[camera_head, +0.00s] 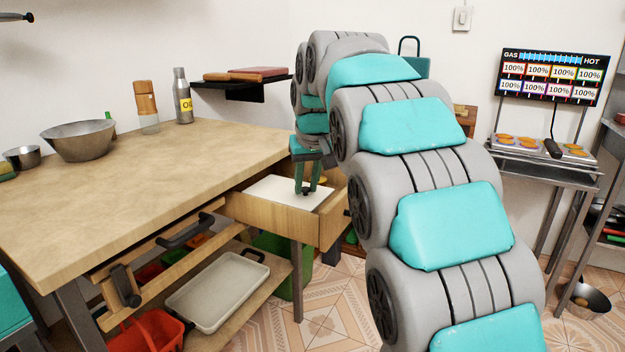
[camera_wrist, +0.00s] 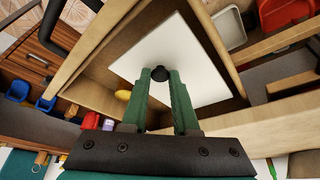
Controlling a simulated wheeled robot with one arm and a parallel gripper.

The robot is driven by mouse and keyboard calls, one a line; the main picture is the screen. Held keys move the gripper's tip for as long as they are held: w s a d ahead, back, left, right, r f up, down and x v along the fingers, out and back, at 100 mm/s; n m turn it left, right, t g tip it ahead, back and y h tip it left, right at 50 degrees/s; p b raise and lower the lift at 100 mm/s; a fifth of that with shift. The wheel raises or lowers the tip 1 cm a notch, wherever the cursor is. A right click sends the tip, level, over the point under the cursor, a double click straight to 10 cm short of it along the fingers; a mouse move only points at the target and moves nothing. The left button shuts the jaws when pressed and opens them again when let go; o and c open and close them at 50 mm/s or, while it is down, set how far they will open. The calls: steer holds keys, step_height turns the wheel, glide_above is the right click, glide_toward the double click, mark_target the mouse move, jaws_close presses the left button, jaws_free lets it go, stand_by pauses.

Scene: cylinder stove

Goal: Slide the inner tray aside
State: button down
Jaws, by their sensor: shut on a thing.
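The inner tray is a flat white panel (camera_head: 272,189) with a small black knob, in the open wooden drawer (camera_head: 268,219) at the table's right end. In the wrist view the white panel (camera_wrist: 205,60) covers much of the drawer, leaving an uncovered strip to its left. My gripper (camera_head: 307,191) reaches down into the drawer. Its green fingers are shut on the black knob (camera_wrist: 160,73). A yellow item (camera_wrist: 123,95) lies in the uncovered strip; its kind is unclear. The drawer floor is partly hidden by the panel and fingers.
The drawer's wooden walls (camera_wrist: 95,45) stand close around my gripper. The wooden tabletop (camera_head: 170,180) holds a metal bowl (camera_head: 78,141) and an oil bottle (camera_head: 182,97). A grey tray (camera_head: 218,290) lies on the lower shelf.

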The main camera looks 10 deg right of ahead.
steer(key=c, duration=0.7)
jaws_free()
steer(key=v, duration=0.8)
steer(key=shift+f, duration=0.1)
